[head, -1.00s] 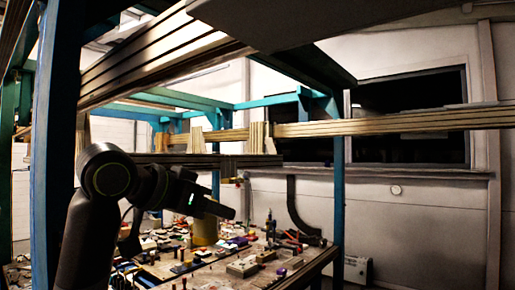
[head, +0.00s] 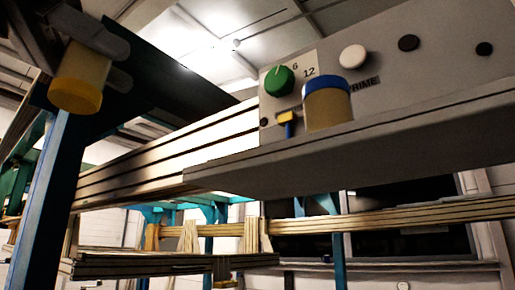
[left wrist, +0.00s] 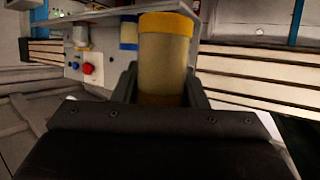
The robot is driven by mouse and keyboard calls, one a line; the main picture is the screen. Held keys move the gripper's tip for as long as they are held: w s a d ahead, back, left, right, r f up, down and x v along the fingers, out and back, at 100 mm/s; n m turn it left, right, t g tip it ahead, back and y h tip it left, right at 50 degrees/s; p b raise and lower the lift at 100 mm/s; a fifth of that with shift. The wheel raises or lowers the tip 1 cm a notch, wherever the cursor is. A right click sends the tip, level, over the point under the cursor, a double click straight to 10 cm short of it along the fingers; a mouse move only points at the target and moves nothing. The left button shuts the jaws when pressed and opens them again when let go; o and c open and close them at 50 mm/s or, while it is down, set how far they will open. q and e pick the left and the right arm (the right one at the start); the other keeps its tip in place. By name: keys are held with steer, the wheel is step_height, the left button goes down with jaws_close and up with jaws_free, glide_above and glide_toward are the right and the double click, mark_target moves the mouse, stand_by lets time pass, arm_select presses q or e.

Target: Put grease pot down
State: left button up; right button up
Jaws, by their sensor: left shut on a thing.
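A pale tan grease pot with a yellow band at one end (head: 78,80) is held high at the upper left of the head view, its yellow end down. It also shows in the left wrist view (left wrist: 165,52), upright in the picture. My left gripper (head: 102,58) is shut on the pot; its fingers sit on either side of it in the left wrist view (left wrist: 162,88). No surface shows touching the pot from below. My right gripper is not in view.
A grey shelf (head: 400,135) with a control panel juts in at the upper right. A tan pot with a blue rim (head: 328,108) stands on it, beside a green knob (head: 279,81) and a small yellow-and-blue part (head: 287,122). A blue post (head: 45,210) stands at left.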

arm_select(q)
steer(key=w+d, duration=0.2)
steer(key=d, duration=0.3)
steer(key=w+d+p, duration=0.1)
steer(key=w+d, duration=0.1)
steer(key=d, duration=0.2)
steer(key=w+d+p, duration=0.1)
steer(key=w+d, duration=0.1)
steer(key=d, duration=0.3)
steer(key=shift+w+d, duration=0.15)
steer(key=shift+d, duration=0.2)
steer(key=shift+w+d+p, duration=0.2)
steer(key=shift+d+p, duration=0.3)
steer(key=shift+d, duration=0.15)
steer(key=shift+d+f, duration=0.2)
steer(key=shift+d, duration=0.05)
steer(key=shift+f+p, duration=0.35)
steer(key=shift+f, duration=0.55)
steer(key=shift+w+a+f, duration=0.15)
steer(key=shift+f, duration=0.6)
